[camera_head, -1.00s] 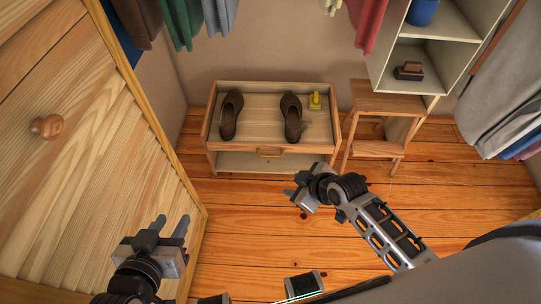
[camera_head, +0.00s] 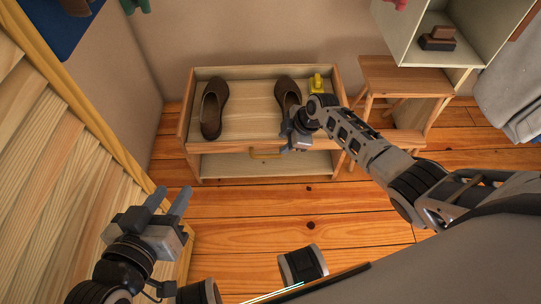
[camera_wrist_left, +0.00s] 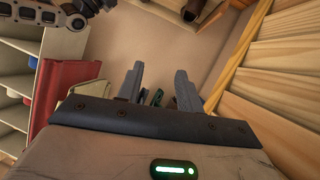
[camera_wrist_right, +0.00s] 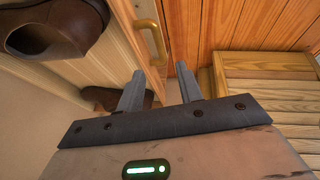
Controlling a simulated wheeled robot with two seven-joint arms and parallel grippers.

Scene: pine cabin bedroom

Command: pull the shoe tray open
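The shoe tray (camera_head: 245,117) is the wooden top tray of a low rack in the head view. Two dark brown shoes (camera_head: 214,108) and a small yellow item (camera_head: 317,83) are in it. Its brass handle (camera_head: 265,154) is on the front panel and also shows in the right wrist view (camera_wrist_right: 153,38). My right gripper (camera_head: 286,138) is at the tray's front, just right of the handle. Its fingers (camera_wrist_right: 160,78) are apart with nothing between them, and the handle lies beyond their tips. My left gripper (camera_head: 167,202) is open and empty, low at the left.
A wooden stool (camera_head: 405,75) stands right of the rack, beneath a pale shelf unit (camera_head: 480,30) holding a brush (camera_head: 437,39). A slatted wooden door (camera_head: 50,170) is close on the left. The plank floor (camera_head: 240,215) before the rack is clear.

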